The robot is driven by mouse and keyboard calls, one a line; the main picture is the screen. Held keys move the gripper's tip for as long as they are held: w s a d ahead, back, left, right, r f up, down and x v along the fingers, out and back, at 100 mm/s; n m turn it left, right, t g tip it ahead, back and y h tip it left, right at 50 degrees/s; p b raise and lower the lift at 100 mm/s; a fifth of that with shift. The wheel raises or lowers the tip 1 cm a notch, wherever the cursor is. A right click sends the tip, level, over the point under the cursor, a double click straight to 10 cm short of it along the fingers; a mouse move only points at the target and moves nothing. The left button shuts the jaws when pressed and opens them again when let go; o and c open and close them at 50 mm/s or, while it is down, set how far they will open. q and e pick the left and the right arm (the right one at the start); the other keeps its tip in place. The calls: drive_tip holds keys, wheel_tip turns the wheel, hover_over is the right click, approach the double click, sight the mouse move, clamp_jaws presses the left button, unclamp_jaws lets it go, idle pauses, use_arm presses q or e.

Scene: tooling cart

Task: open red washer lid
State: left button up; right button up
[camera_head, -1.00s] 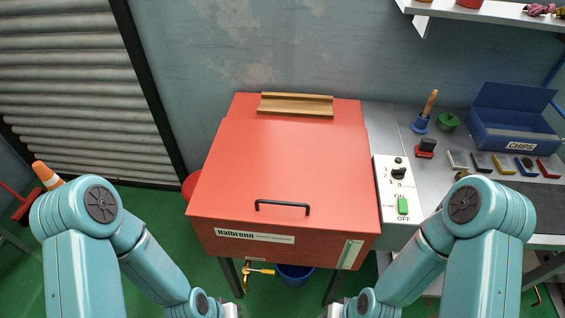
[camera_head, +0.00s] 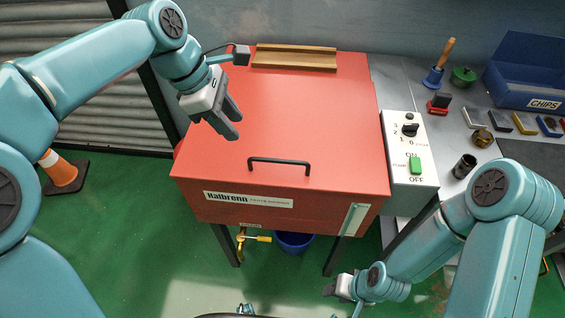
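The red washer lid (camera_head: 300,105) is down, covering the top of the red washer box, which has a white "Halbrenn" label on its front. A black bar handle (camera_head: 279,162) stands near the lid's front edge. My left gripper (camera_head: 234,124) is over the left part of the lid, behind and to the left of the handle. Its two dark fingers are apart with nothing between them. My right gripper (camera_head: 330,291) is low in front of the washer, at the right, seen side-on and small; I cannot tell if it is open.
A white control panel (camera_head: 408,150) with a knob and green switch stands right of the washer. A grey bench (camera_head: 395,75) there holds a blue chips box (camera_head: 525,75) and small tools. An orange cone (camera_head: 60,172) is at left. A blue bucket (camera_head: 294,242) sits beneath.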

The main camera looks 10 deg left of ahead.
use_arm(q)
drive_tip(key=d+r, duration=0.1)
drive_tip(key=r, duration=0.1)
drive_tip(key=t+b, duration=0.1)
drive_tip(key=b, duration=0.1)
approach(277, 160)
drive_tip(key=shift+m, duration=0.3)
drive_tip(key=x, duration=0.7)
drive_tip(key=shift+f, duration=0.3)
use_arm(e)
wheel_tip(277, 160, down, 4)
drive_tip(key=shift+r, duration=0.2)
use_arm(q)
drive_tip(key=shift+w, duration=0.1)
clamp_jaws()
